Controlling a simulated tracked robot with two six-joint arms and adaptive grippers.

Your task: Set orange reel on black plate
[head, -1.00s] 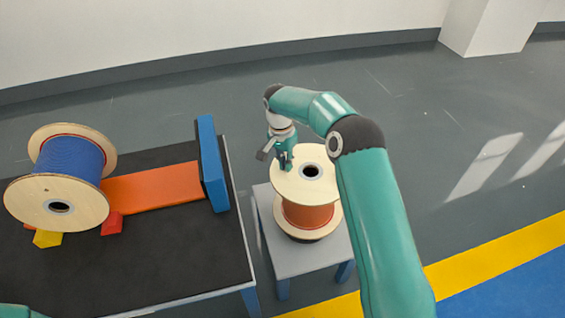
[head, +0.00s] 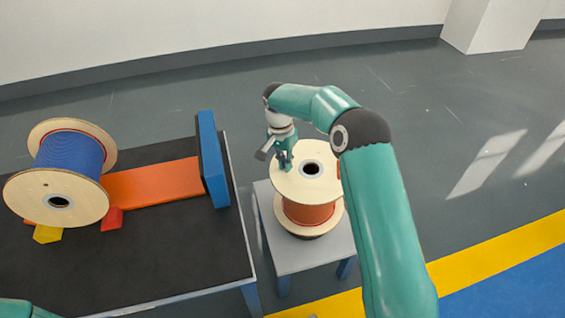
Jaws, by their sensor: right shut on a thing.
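The orange reel (head: 306,214) has wooden flanges and orange cable. It stands upright, hole facing up, over the small grey table. My right gripper (head: 284,168) is shut on the left part of its top flange. The black plate (head: 306,236) shows only as a thin dark edge under the reel's bottom flange; I cannot tell whether the reel touches it. My left gripper is not in view.
A blue reel (head: 70,158) lies on its side on the black-topped table (head: 190,255) at left, near red and yellow wedges (head: 48,234). An orange strip (head: 152,185) leads to an upright blue board (head: 211,160). The small grey table (head: 285,258) has bare room in front.

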